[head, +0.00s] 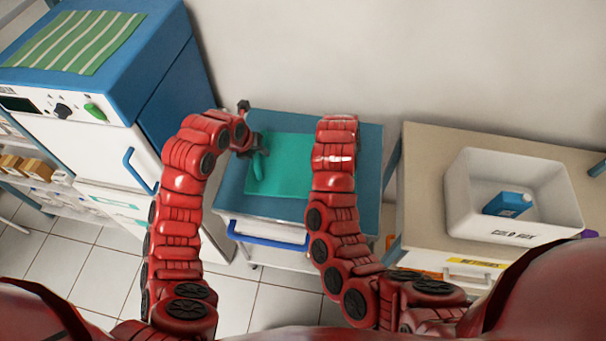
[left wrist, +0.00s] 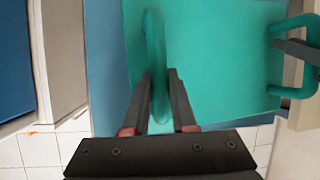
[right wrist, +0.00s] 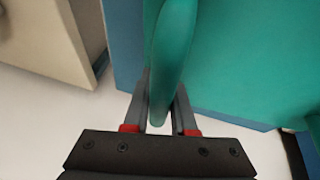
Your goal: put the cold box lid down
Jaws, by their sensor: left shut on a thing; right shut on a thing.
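The cold box lid (head: 288,165) is a flat teal-green panel with a raised handle at each side. It shows over the blue top of a small cart (head: 370,150); I cannot tell whether it touches that top. My left gripper (left wrist: 158,95) is shut on the lid's left handle (left wrist: 156,50). My right gripper (right wrist: 163,100) is shut on the other handle (right wrist: 174,45). In the head view my right forearm hides the right gripper and the lid's right part. The lid (left wrist: 215,60) fills much of the left wrist view, and it also shows in the right wrist view (right wrist: 245,60).
A blue and white cabinet (head: 175,80) with a striped green cloth (head: 75,40) stands left of the cart. A beige counter (head: 425,150) on the right bears a white bin (head: 465,205) with a blue carton (head: 508,204) inside. A wall is behind.

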